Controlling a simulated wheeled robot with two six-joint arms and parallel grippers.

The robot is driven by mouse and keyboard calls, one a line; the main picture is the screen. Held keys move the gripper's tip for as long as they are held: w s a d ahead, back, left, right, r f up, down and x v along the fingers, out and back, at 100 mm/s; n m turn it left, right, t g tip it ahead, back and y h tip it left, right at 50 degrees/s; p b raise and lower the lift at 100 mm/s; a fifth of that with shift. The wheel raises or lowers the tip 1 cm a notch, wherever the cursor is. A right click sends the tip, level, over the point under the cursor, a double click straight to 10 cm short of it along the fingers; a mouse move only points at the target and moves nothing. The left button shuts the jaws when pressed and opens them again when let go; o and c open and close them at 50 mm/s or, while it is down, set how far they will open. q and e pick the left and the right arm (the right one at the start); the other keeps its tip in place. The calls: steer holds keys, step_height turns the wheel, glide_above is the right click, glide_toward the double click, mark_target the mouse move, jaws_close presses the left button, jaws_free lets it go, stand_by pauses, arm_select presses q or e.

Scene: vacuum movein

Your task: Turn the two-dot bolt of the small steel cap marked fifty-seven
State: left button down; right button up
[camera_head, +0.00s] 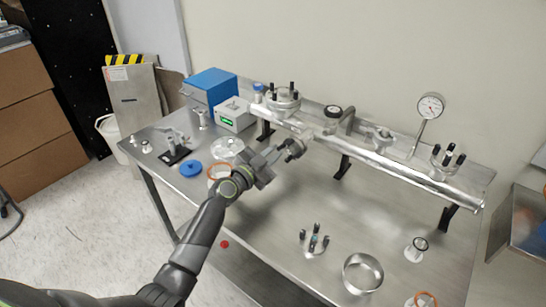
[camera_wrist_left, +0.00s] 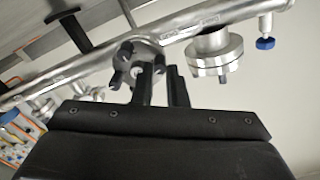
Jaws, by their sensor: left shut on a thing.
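A small steel cap (camera_head: 295,147) with dark bolts sits on a port at the front of the long steel tube (camera_head: 385,168). In the left wrist view the cap (camera_wrist_left: 136,58) shows with several dark bolts around its edge. My left gripper (camera_head: 280,153) reaches it from the front left. Its two black fingers (camera_wrist_left: 161,78) are at the lower right of the cap, shut on a bolt that they mostly hide. The number and the dots cannot be read. My right gripper is not in view.
The tube stands on black brackets along the steel table (camera_head: 270,215). A dial gauge (camera_head: 431,106) rises at the right. A bolted steel piece (camera_head: 314,241) and a steel ring (camera_head: 363,273) lie at the front. A blue box (camera_head: 210,88) stands at the back left.

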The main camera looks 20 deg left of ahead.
arm_select(q)
steer(key=n, duration=0.3)
steer(key=shift+b, duration=0.4)
steer(key=n, duration=0.3)
steer(key=shift+n, duration=0.3)
steer(key=n, duration=0.3)
steer(key=shift+n+y, duration=0.3)
steer(key=shift+n, duration=0.1)
steer(key=n, duration=0.3)
steer(key=shift+n+p, duration=0.35)
steer(key=shift+n, duration=0.05)
steer(key=n+p, duration=0.1)
steer(key=n, duration=0.3)
steer(key=n+p, duration=0.2)
steer(key=n, duration=0.3)
steer(key=shift+r, duration=0.1)
steer(key=n+p, duration=0.1)
steer(key=n, duration=0.3)
steer(key=shift+n, duration=0.3)
steer(key=shift+n+p, duration=0.75)
steer(key=shift+n, duration=0.95)
